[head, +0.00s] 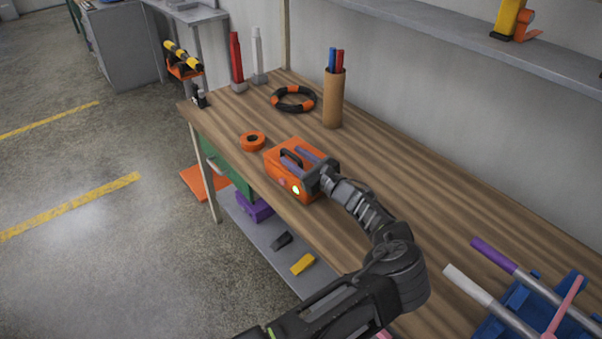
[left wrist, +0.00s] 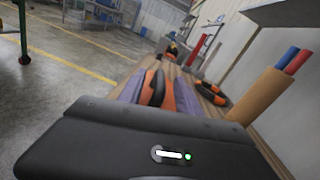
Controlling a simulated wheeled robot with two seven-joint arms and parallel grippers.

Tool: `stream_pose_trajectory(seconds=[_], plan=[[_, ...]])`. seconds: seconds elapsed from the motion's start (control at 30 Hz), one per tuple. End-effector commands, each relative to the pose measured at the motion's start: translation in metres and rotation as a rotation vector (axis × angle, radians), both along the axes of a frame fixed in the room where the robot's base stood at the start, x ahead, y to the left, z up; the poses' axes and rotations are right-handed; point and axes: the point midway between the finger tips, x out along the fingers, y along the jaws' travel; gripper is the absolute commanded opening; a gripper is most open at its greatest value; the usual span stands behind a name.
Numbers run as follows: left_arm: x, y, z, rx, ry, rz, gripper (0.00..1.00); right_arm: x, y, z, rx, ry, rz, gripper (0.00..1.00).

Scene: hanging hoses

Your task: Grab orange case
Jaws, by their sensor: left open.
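The orange case (head: 289,181) stands on the wooden workbench, with a dark handle (head: 291,157) on top and a small light on its front. My left gripper (head: 293,156) is open over the top of the case. Its two purple-grey fingers lie on either side of the handle. In the left wrist view the dark handle (left wrist: 150,88) and orange of the case (left wrist: 169,97) show between the fingers. Whether the fingers touch the handle cannot be told. The gripper body hides the right part of the case top. My right gripper is not in view.
On the bench (head: 420,210) are an orange tape roll (head: 252,140), a black-and-orange ring (head: 294,99) and a brown cylinder (head: 333,98) with red and blue sticks. A blue rack (head: 505,318) with tubes is at bottom right. A grey shelf (head: 480,45) hangs above.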

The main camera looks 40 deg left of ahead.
Motion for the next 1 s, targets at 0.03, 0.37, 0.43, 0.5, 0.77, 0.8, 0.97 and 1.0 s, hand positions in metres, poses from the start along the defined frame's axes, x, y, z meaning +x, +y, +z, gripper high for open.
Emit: stream_pose_trajectory(seconds=[0.03,0.37,0.43,0.5,0.77,0.8,0.97,1.0], plan=[[-0.0001,-0.0001,0.0001,0.000,0.000,0.000,0.40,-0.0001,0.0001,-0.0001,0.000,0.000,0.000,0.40],[-0.0002,-0.0002,0.0002,0.000,0.000,0.000,0.39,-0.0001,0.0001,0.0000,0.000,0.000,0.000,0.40],[-0.0002,-0.0002,0.0002,0.000,0.000,0.000,0.34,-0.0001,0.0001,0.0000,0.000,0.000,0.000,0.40],[-0.0002,-0.0002,0.0002,0.000,0.000,0.000,0.28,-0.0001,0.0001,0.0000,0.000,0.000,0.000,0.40],[-0.0001,-0.0003,0.0002,0.000,0.000,0.000,0.07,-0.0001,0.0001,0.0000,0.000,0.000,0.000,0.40],[-0.0001,-0.0003,0.0002,0.000,0.000,0.000,0.03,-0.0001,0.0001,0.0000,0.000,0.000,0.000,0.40],[-0.0001,-0.0003,0.0003,0.000,0.000,0.000,0.00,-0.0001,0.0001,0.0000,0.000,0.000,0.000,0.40],[-0.0001,-0.0003,0.0003,0.000,0.000,0.000,0.00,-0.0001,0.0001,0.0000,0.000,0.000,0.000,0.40]])
